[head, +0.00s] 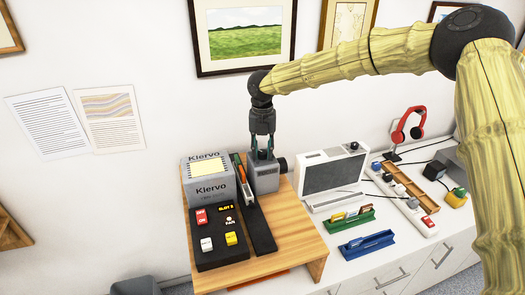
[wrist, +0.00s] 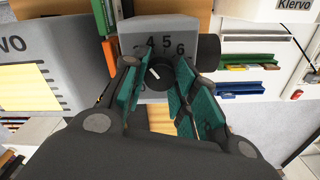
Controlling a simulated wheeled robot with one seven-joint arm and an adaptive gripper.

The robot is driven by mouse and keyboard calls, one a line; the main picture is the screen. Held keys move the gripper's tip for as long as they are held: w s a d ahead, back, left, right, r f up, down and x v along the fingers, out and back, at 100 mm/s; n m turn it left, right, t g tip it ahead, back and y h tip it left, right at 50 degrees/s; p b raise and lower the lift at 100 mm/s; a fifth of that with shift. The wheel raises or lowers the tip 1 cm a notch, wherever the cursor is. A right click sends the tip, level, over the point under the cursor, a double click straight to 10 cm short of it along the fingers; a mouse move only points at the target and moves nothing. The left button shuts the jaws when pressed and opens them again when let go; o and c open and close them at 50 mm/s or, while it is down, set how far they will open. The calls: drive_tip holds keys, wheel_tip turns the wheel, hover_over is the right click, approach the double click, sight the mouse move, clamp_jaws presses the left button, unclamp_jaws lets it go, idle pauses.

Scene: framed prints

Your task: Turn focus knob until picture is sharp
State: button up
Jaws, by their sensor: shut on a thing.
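A grey box-shaped device (head: 264,179) stands on the wooden table, with a dark cylinder (head: 282,165) on its right side. In the wrist view its face carries a round black knob (wrist: 157,76) with a white mark, ringed by numbers including 4, 5 and 6. I take this as the focus knob. My gripper (head: 263,156) points down at the device; in the wrist view its green-padded fingers (wrist: 158,88) are shut on the knob, one either side. The white-framed screen (head: 334,174) to the right looks plain dark grey; no picture can be made out on it.
A grey Klervo box (head: 209,179) and a black button panel (head: 219,238) stand close left of the device. Green (head: 349,221) and blue (head: 366,244) racks stand right. The table's front right is bare.

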sight(263, 152)
drive_tip(key=m, duration=0.3)
drive_tip(key=m+b, duration=0.1)
drive_tip(key=m, duration=0.1)
drive_tip(key=shift+w+r+m, duration=0.2)
drive_tip(key=shift+r+m, duration=0.1)
drive_tip(key=shift+r, duration=0.05)
drive_tip(key=shift+m+b, duration=0.45)
drive_tip(key=shift+m, duration=1.85)
drive_tip(key=o, duration=0.9)
drive_tip(key=shift+o, duration=0.6)
drive_tip(key=shift+s+f, duration=0.15)
drive_tip(key=shift+f, duration=0.05)
wheel_tip(263, 152, up, 12)
drive_tip(key=shift+d, duration=0.1)
